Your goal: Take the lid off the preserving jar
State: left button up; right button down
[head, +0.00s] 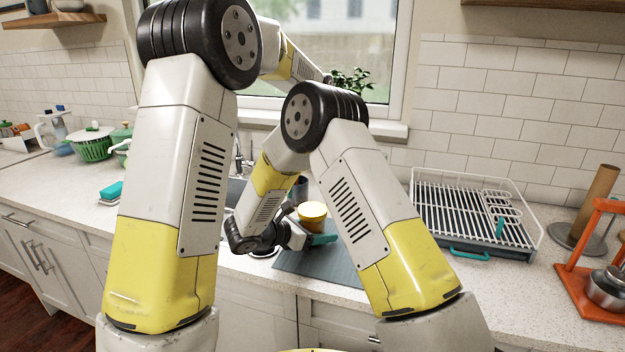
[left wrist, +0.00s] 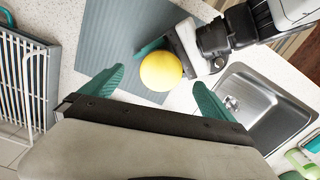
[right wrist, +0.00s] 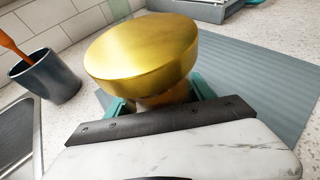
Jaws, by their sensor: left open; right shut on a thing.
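The preserving jar's round gold lid (head: 312,211) is on top of the jar by the mat. In the right wrist view the lid (right wrist: 143,52) fills the upper middle, and only a little of the jar (right wrist: 166,98) shows beneath it. My right gripper (right wrist: 155,100) is shut on the jar, its teal fingers on either side just below the lid. My left gripper (left wrist: 158,78) is open and empty; its teal fingers point towards the lid (left wrist: 161,71), seen from above between and beyond the fingertips. I cannot make out the left gripper in the head view.
A grey-blue ribbed mat (head: 335,262) lies on the counter. The sink (left wrist: 265,108) and a dark cup (right wrist: 45,77) with an orange-handled utensil are close by. A white dish rack (head: 475,215) stands right, near an orange stand (head: 590,265). A green colander (head: 93,145) is far left.

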aim_at(313, 208)
pick_arm(q)
jog(key=m, duration=0.5)
jog(key=shift+r, duration=0.35)
jog(key=m, duration=0.2)
jog(key=shift+r+m, duration=0.2)
jog(key=shift+m, duration=0.2)
jog(key=m, duration=0.2)
jog(key=r+m, duration=0.1)
jog(key=m, duration=0.1)
jog(key=shift+a, duration=0.1)
jog(key=m, duration=0.2)
jog(key=r+m, duration=0.1)
jog(key=m, duration=0.1)
jog(key=shift+w+a, duration=0.1)
jog(key=shift+f, duration=3.95)
jog(key=c, duration=1.5)
